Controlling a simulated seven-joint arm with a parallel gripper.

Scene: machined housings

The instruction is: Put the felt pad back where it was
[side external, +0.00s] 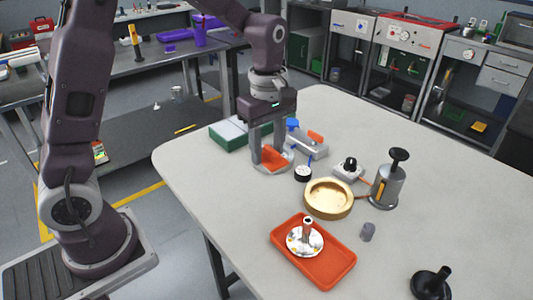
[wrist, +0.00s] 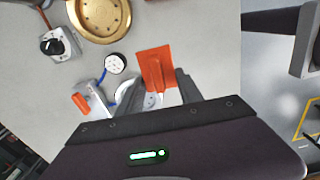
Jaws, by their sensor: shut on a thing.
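A flat orange square piece (side external: 272,157), which looks like the felt pad, is in my gripper (side external: 269,163). In the wrist view the orange pad (wrist: 155,66) sticks out beyond the fingertips, and a narrow raised strip on it lies between the fingers of my gripper (wrist: 158,98). The gripper is shut on it, low over the left part of the table. I cannot tell whether the pad touches the table. A pale round piece (wrist: 126,92) lies right beside the pad, partly hidden by a finger.
A brass round housing (side external: 328,212) stands mid-table, with a black-and-white round part (side external: 303,173) near it. A grey block with an orange lever (side external: 314,146) and a green box (side external: 228,136) flank the gripper. In front is an orange tray (side external: 335,277) holding a silver disc. The table's left front is clear.

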